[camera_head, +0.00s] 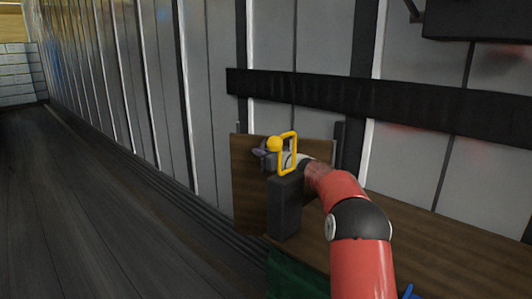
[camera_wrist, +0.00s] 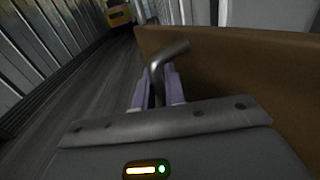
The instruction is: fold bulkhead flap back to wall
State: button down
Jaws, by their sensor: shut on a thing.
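The bulkhead flap (camera_head: 247,198) looks like a brown wooden panel standing upright beside the grey ribbed wall. In the wrist view the brown panel (camera_wrist: 235,62) fills the right side, with its top edge showing. A bent grey metal handle (camera_wrist: 171,55) stands between the pale purple fingers of my gripper (camera_wrist: 158,88), which is shut on it. In the head view my gripper (camera_head: 262,153) is at the panel's upper part, partly hidden behind a yellow loop and ball (camera_head: 275,144).
A dark post (camera_head: 285,208) stands in front of the panel. A black rail (camera_head: 310,92) runs along the wall. A brown surface (camera_head: 440,250) lies lower right, with a green thing (camera_head: 290,277) below. The dark floor (camera_head: 85,210) on the left is clear.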

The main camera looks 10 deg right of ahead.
jog(key=shift+d, duration=0.25)
jog(key=c, duration=1.5)
grip_release()
jog(key=shift+c, duration=0.2)
jog(key=b+v, duration=0.2)
jog(key=v, duration=0.6)
